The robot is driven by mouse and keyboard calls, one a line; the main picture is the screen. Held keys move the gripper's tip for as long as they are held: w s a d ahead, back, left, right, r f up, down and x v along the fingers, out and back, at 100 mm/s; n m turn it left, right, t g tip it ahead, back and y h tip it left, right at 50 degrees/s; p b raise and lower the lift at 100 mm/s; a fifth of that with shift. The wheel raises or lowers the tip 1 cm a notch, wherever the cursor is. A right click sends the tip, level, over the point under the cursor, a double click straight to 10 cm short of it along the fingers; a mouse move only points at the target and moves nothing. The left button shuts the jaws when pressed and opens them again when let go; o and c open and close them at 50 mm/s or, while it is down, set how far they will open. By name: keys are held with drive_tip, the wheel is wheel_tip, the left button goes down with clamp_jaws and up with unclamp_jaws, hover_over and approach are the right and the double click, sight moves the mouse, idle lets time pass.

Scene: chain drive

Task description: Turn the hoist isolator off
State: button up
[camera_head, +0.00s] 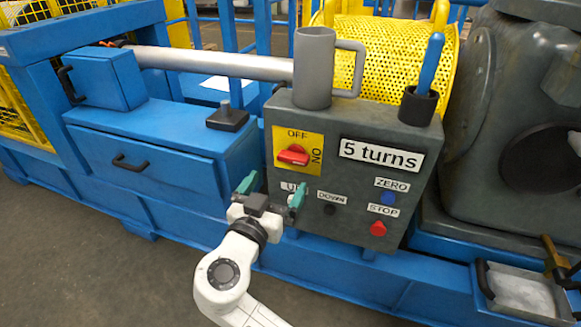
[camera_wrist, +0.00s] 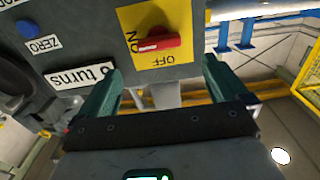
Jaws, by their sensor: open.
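The hoist isolator is a red rotary handle (camera_head: 293,154) on a yellow plate (camera_head: 284,138) on the front of the dark control box. OFF is printed at the plate's top and ON at its right side. The handle lies roughly level, along the line toward ON. In the wrist view the picture is turned over: the red handle (camera_wrist: 157,43) lies level, with ON at left and OFF below. My gripper (camera_head: 272,192) is open and empty, below the isolator and apart from it. Its two green fingers (camera_wrist: 162,68) stand either side of the plate in the wrist view.
The control box also bears a "5 turns" label (camera_head: 381,155), a blue ZERO button (camera_head: 388,198) and a red STOP button (camera_head: 378,228). A grey mug (camera_head: 313,68) and a blue-handled tool in a black cup (camera_head: 419,105) stand on top. A blue drawer (camera_head: 145,165) is at left.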

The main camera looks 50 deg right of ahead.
sight(291, 161)
drive_tip(key=x, duration=0.9)
drive_tip(key=shift+b, duration=0.4)
drive_tip(key=c, duration=1)
